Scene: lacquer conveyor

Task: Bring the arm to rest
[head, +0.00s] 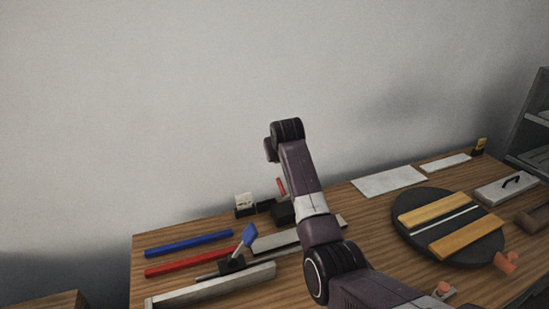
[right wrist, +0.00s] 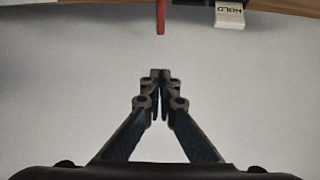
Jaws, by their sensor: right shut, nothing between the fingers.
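My right arm rises from the lower right of the head view, with its raised wrist in front of the grey wall. Its fingers do not show clearly there. In the right wrist view my right gripper (right wrist: 160,76) is shut, its two fingertips together with nothing between them. It points at the plain wall and touches nothing visible. My left gripper is not in view.
The wooden table (head: 400,283) holds a blue bar (head: 189,243), a red bar (head: 190,262), a grey channel (head: 212,285), a blue-headed tool (head: 249,236), a red lever (head: 281,187), a small card (head: 243,201) and a dark round disc (head: 408,228) with yellow strips.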

